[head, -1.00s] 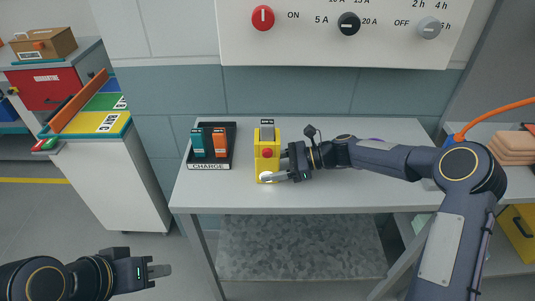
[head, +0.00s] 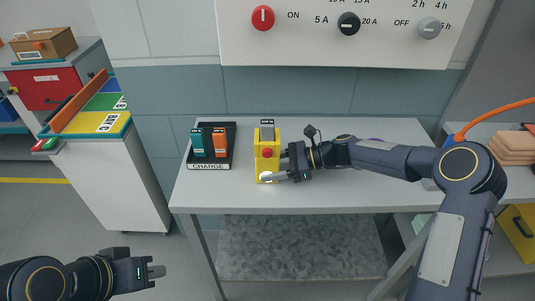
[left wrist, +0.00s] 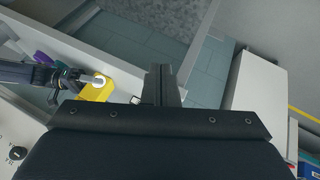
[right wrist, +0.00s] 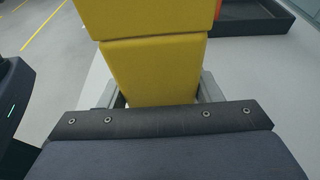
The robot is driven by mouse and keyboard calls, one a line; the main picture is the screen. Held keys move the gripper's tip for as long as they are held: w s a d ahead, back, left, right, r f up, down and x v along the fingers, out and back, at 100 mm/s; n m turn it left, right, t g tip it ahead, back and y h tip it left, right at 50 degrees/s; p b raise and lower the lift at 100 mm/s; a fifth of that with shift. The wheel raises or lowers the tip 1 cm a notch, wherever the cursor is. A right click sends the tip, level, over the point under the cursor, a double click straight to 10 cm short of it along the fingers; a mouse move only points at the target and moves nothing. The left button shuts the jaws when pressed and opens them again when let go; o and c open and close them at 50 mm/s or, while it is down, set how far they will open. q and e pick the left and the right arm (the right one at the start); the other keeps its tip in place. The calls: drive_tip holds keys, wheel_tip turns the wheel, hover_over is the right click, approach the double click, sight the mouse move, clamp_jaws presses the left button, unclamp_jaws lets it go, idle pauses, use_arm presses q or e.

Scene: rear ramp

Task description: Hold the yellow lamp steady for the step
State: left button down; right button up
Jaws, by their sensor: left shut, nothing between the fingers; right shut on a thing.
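The yellow lamp (head: 261,161) stands upright on the grey table, with a red button, a pale lens low on its front and a grey top. My right gripper (head: 278,165) reaches in from the right and is shut on the lamp's body. In the right wrist view the yellow lamp (right wrist: 155,65) fills the space between the two fingers (right wrist: 160,95). The lamp also shows in the left wrist view (left wrist: 97,92). My left gripper (head: 157,271) is shut and empty, low at the left, away from the table; its fingers (left wrist: 163,85) are together.
A black charge tray (head: 224,163) with teal and orange packs stands left of the lamp. The table (head: 330,197) is mostly clear in front. A panel with knobs (head: 340,50) hangs above. A white cabinet with coloured bins (head: 115,180) stands at the left.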

sight(267, 153)
use_arm(q)
drive_tip(key=shift+w, duration=0.1)
idle(0.4)
drive_tip(key=w+d+m+t, duration=0.4)
drive_tip(key=w+d+m, duration=0.2)
drive_tip(key=w+m, duration=0.6)
drive_tip(key=w+d+r+m+t+h, duration=0.15)
drive_tip(key=w+d+m+h, duration=0.25)
drive_tip(key=d+m+h, duration=0.55)
drive_tip(key=w+d+y, duration=0.2)
drive_tip(key=w+d, duration=0.2)
drive_tip(key=w, duration=0.4)
drive_tip(key=shift+w+r+y, duration=0.25)
drive_tip(key=shift+r+y, duration=0.1)
drive_tip(key=shift+m, duration=0.25)
idle(0.4)
